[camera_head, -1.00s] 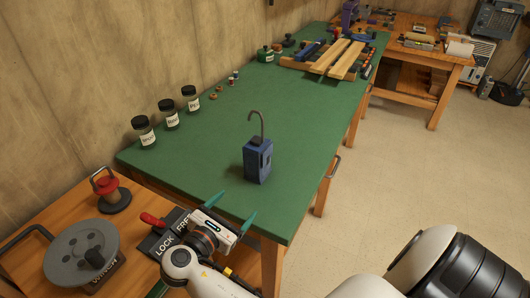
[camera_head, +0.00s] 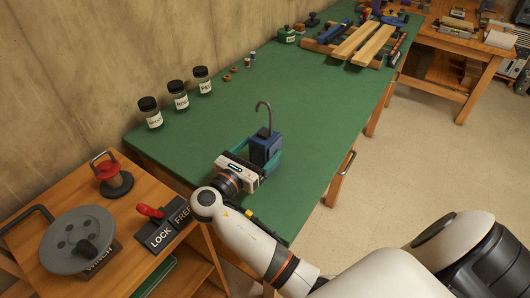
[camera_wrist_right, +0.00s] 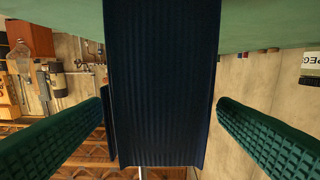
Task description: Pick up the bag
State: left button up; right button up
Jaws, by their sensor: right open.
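The bag (camera_head: 264,147) is a dark blue, box-like thing with a tall grey hooked handle (camera_head: 266,112). It stands upright on the green-topped bench (camera_head: 318,122), near the front end. My right gripper (camera_head: 265,155) is at the bag, with its green fingers to either side of it. In the right wrist view the ribbed blue face of the bag (camera_wrist_right: 162,80) fills the middle between the open fingers (camera_wrist_right: 160,108). A gap shows on both sides, so the fingers do not touch it. The gripper body hides the bag's lower front. My left gripper is not in view.
Several labelled jars (camera_head: 177,96) stand along the wall at the left. A winch wheel (camera_head: 78,240) and a red lever (camera_head: 150,211) sit on the wooden table at lower left. Planks (camera_head: 372,45) lie at the far end. The bench right of the bag is clear.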

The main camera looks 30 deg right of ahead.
aim_at(268, 141)
jog(key=x, duration=0.5)
jog(key=shift+a, duration=0.1)
jog(key=c, duration=1.3)
